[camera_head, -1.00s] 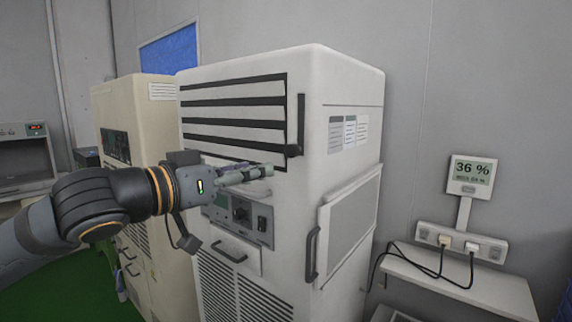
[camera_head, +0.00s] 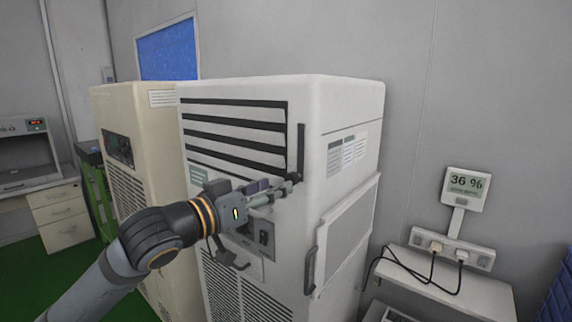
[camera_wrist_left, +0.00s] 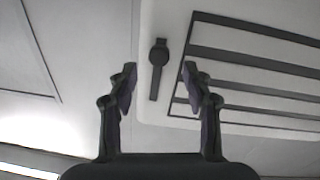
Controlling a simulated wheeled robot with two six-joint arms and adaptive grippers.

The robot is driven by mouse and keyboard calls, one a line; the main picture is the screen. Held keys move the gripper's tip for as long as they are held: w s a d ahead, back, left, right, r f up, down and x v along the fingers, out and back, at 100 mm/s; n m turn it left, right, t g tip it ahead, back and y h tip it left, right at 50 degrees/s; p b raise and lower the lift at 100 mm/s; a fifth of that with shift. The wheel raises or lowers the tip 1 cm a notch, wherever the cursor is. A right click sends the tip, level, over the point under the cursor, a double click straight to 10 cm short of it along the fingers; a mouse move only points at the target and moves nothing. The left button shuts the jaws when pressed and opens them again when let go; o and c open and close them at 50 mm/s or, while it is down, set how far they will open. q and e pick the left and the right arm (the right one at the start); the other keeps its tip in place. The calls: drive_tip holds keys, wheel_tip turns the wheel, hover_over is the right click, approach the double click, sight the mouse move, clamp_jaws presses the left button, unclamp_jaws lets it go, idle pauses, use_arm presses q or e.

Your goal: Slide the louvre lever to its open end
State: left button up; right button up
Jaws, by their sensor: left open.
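The louvre lever is a dark round knob (camera_wrist_left: 159,52) on a narrow upright slot (camera_head: 301,145), beside the dark louvre slats (camera_head: 235,135) on the white cabinet's front. In the head view that is the lower end, partly covered by my fingers. My left gripper (camera_head: 290,187) is open at the lower end of the slot. In the wrist view its two fingers (camera_wrist_left: 159,75) stand apart on either side of the slot, with nothing held; I cannot tell whether they touch the knob. My right gripper is not in view.
The white cabinet (camera_head: 350,105) has a control panel partly behind my gripper and a side handle (camera_head: 310,270). A cream cabinet (camera_head: 135,100) stands to the left. A shelf (camera_head: 440,285) with plugs and cables is at right. Open air lies before the cabinet's right side.

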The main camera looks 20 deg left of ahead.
sight(289, 179)
use_arm(q)
drive_tip(key=shift+w+d+r+p, duration=0.25)
drive_tip(key=shift+w+p, duration=0.3)
drive_tip(key=shift+p, duration=0.1)
drive_tip(key=shift+w+d+f+p, duration=0.1)
drive_tip(key=shift+w+d+p, duration=0.2)
drive_tip(key=shift+w+p, duration=0.35)
drive_tip(key=shift+w+d, duration=0.25)
drive_tip(key=shift+w, duration=0.4)
drive_tip(key=shift+w+d+f+p, duration=0.25)
drive_tip(key=shift+w+p, duration=0.15)
clamp_jaws()
drive_tip(key=shift+r, duration=0.1)
